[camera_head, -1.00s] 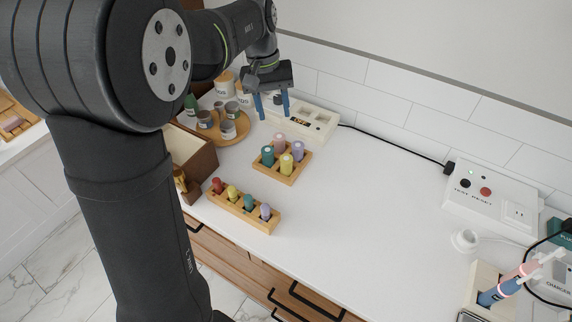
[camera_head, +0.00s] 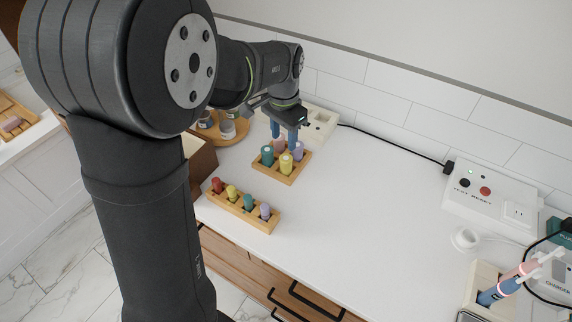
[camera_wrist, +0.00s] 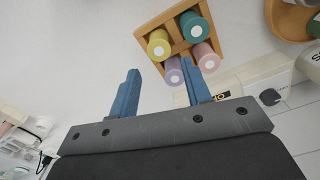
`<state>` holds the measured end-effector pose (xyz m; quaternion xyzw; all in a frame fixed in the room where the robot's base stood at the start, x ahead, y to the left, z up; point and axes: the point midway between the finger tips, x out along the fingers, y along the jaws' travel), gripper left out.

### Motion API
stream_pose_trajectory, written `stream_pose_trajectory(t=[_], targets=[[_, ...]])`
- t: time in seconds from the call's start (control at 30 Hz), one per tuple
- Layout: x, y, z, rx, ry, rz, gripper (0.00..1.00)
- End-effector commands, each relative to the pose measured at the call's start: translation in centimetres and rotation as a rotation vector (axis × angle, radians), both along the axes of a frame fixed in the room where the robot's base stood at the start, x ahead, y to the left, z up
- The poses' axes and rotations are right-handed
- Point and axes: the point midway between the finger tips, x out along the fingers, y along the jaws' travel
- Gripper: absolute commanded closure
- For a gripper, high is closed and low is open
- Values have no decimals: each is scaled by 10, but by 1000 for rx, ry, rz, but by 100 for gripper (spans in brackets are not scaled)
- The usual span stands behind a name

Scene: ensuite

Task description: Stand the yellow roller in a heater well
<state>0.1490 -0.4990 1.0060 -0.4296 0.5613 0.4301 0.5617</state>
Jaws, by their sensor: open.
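A yellow roller (camera_head: 286,164) stands in a square wooden rack (camera_head: 272,174) with teal, pink and lilac rollers; it also shows in the wrist view (camera_wrist: 159,46). Another yellow piece (camera_head: 233,192) stands in a long wooden rack (camera_head: 258,225) in front. The white heater (camera_head: 322,121) lies behind the square rack by the wall; one well shows at its right end, and my gripper hides much of it. My gripper (camera_head: 284,136) is open and empty, its blue fingers above the back of the square rack. In the wrist view its fingertips (camera_wrist: 162,70) are near the lilac roller (camera_wrist: 174,70).
A round wooden tray (camera_head: 240,132) with cups is at the back left, beside a wooden box (camera_head: 200,158). A black cable (camera_head: 395,143) runs along the wall to a white test box (camera_head: 490,200) on the right. The middle counter is clear.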

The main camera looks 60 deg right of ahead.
Motion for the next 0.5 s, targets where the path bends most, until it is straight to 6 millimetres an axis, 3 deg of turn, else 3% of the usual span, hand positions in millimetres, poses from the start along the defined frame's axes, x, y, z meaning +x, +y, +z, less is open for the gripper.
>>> stream_pose_trajectory(t=[0.1, 0.37, 0.5], targets=[[0, 0, -20, 1, 1, 0, 56], [-1, -1, -38, 1, 1, 0, 56], [-5, -4, -60, 2, 1, 0, 56]])
